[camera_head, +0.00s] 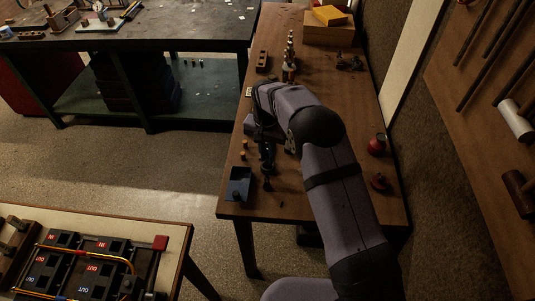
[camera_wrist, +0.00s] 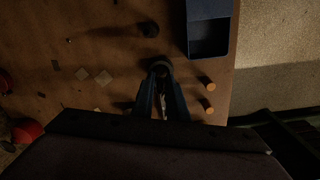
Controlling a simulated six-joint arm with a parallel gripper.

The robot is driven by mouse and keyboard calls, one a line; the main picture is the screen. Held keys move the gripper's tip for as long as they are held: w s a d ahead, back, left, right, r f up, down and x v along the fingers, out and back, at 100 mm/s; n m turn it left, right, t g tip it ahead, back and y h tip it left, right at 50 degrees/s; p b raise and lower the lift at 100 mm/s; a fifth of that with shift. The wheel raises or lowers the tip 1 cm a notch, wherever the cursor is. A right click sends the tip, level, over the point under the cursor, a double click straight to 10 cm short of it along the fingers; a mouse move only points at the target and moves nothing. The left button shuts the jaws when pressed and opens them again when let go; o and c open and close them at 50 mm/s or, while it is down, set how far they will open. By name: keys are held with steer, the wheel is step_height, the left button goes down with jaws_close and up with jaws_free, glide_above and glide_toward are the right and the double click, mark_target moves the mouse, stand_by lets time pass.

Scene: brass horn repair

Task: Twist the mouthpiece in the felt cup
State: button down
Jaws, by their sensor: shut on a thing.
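My gripper (camera_wrist: 160,82) points down over the wooden bench, its two dark fingers close together. In the wrist view a thin pale, shiny strip (camera_wrist: 163,104) shows between the fingers; I take it for part of the mouthpiece, mostly hidden by them. A dark round thing (camera_wrist: 161,66) sits right at the fingertips, perhaps the felt cup; I cannot tell how deep the mouthpiece sits in it. In the head view my gripper (camera_head: 267,160) is dark and small below my wrist, and the mouthpiece cannot be made out.
A blue open tray (camera_head: 238,184) lies at the bench's near left corner. Two orange-topped pegs (camera_head: 243,149) stand left of my gripper. A dark round object (camera_wrist: 148,29) stands beside the tray. Red-topped items (camera_head: 377,145) are at the right, a row of bottles (camera_head: 290,55) farther back.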

steer(key=shift+m, duration=0.6)
steer(key=m, duration=0.4)
steer(key=n, duration=0.4)
stand_by(0.4)
steer(key=shift+n, duration=2.1)
